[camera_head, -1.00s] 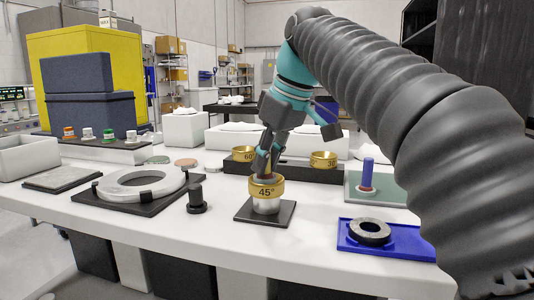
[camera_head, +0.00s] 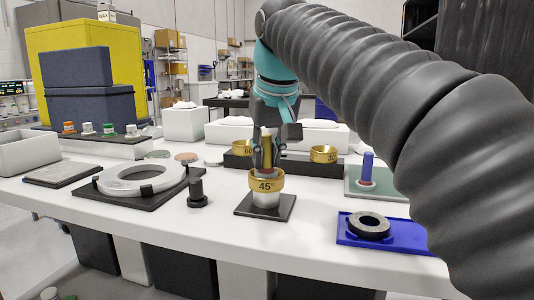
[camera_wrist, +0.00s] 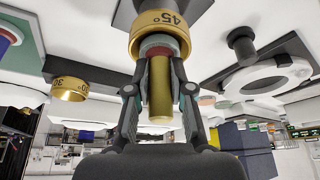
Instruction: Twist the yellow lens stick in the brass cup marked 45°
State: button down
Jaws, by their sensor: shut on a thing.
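The brass cup marked 45° (camera_head: 266,185) stands upright on a white post above a dark square base (camera_head: 250,206) near the front of the table. The yellow lens stick (camera_head: 267,151) stands up out of that cup; it also shows in the wrist view (camera_wrist: 160,95), with a reddish and pale green end inside the cup mouth. My gripper (camera_wrist: 160,75) points down over the cup, with one finger on each side of the stick, shut on it. In the head view my gripper (camera_head: 267,160) is upright above the cup. The stick's lower end is hidden by the rim.
Brass cups marked 60 (camera_head: 241,148) and 30 (camera_head: 323,154) sit on a dark rail behind. A blue tray with a dark ring (camera_head: 370,226) and a blue stick (camera_head: 367,168) stand right. A black peg (camera_head: 197,192) and a large pale ring (camera_head: 143,181) stand left.

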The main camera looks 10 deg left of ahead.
jog(key=shift+m+h, duration=0.4)
jog(key=shift+m, duration=0.7)
jog(key=n, duration=0.2)
jog(key=n+y, duration=0.1)
jog(key=n, duration=0.1)
jog(key=shift+f+n+g+y, duration=0.1)
jog(key=shift+n+g+y, duration=0.2)
jog(key=shift+n, duration=0.1)
jog(key=n+g+y, duration=0.1)
jog(key=n, duration=0.3)
jog(key=m+t+h, duration=0.1)
jog(key=m, duration=0.3)
jog(key=shift+a, duration=0.1)
jog(key=m, duration=0.2)
jog(key=m+h, duration=0.1)
jog(key=m, duration=0.1)
jog(key=shift+m+t+h, duration=0.3)
jog(key=shift+m+t, duration=0.1)
jog(key=shift+n+g+y, duration=0.4)
jog(key=shift+n+y, duration=0.4)
jog(key=shift+n, duration=1.5)
